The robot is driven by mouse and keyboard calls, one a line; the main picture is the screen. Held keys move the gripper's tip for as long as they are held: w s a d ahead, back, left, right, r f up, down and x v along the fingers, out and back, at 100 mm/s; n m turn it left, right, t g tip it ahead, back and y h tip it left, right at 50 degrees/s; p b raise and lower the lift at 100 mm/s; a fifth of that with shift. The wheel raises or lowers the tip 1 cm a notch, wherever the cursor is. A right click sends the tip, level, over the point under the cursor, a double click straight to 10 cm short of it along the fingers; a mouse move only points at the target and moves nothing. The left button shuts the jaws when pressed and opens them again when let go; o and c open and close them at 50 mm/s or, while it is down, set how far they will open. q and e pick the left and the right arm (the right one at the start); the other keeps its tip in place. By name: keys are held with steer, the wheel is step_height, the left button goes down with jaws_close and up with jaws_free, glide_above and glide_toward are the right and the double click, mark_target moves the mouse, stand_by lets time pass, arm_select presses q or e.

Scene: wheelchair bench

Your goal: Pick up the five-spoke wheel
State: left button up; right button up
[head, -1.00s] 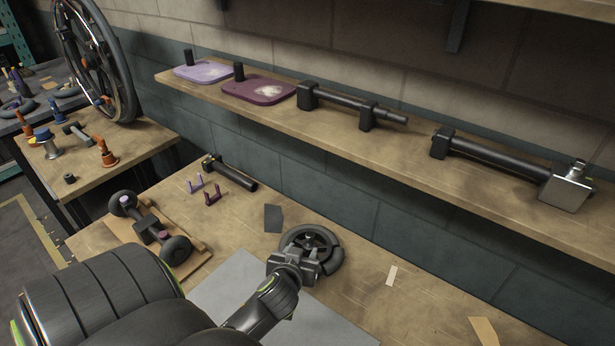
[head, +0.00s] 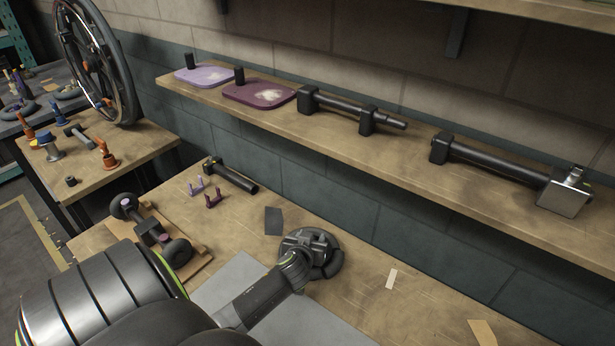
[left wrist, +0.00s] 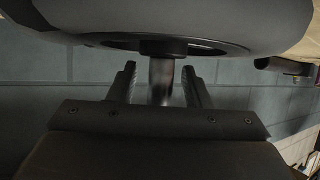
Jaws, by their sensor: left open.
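The wheel (head: 333,262) is a dark small wheel on the bench, beside the grey mat, in the head view. My left gripper (head: 306,240) is over it and hides its middle and spokes, so I cannot count them. In the left wrist view the wheel (left wrist: 160,15) fills the top of the picture. A metal axle stub (left wrist: 161,80) stands out from its hub, between the two fingers of my left gripper (left wrist: 160,85). The fingers are open, with a gap on each side of the stub. My right gripper is in neither view.
A wooden board with small dark wheels (head: 178,252) lies left on the bench (head: 420,310). A dark tube (head: 238,180) and purple forks (head: 213,200) lie behind it. A shelf (head: 400,160) with plates and bars overhangs the back. The bench right of the wheel is mostly clear.

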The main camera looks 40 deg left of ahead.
arm_select(q)
steer(key=shift+w, duration=0.1)
jaws_close()
stand_by(0.4)
